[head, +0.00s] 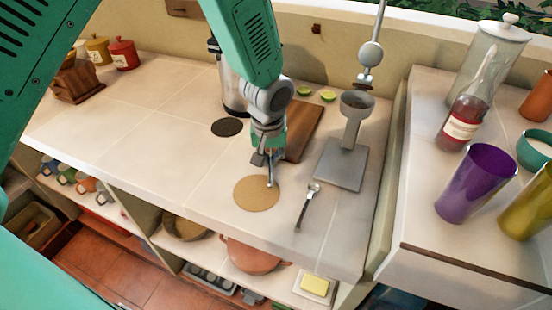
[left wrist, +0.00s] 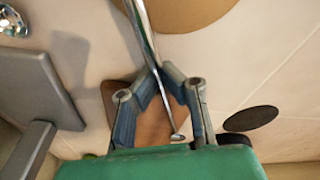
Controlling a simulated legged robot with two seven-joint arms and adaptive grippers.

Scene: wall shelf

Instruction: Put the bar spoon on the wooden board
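The bar spoon (left wrist: 146,35) is a long thin metal rod. In the left wrist view it runs from the top edge down between the fingers to a small flat end. My left gripper (head: 265,162) is closed around its stem, and the fingers (left wrist: 161,75) meet at the rod. In the head view, part of the spoon (head: 270,181) shows below the fingers. The wooden board (head: 305,125) lies right beside and behind the gripper, which partly hides it. It also shows between and behind the fingers in the left wrist view (left wrist: 152,128). My right gripper is not seen.
A round cork mat (head: 256,194) lies in front of the gripper and a dark coaster (head: 227,127) behind it. A grey press (head: 342,168) stands right of the board. A metal utensil (head: 305,208) lies near the front edge.

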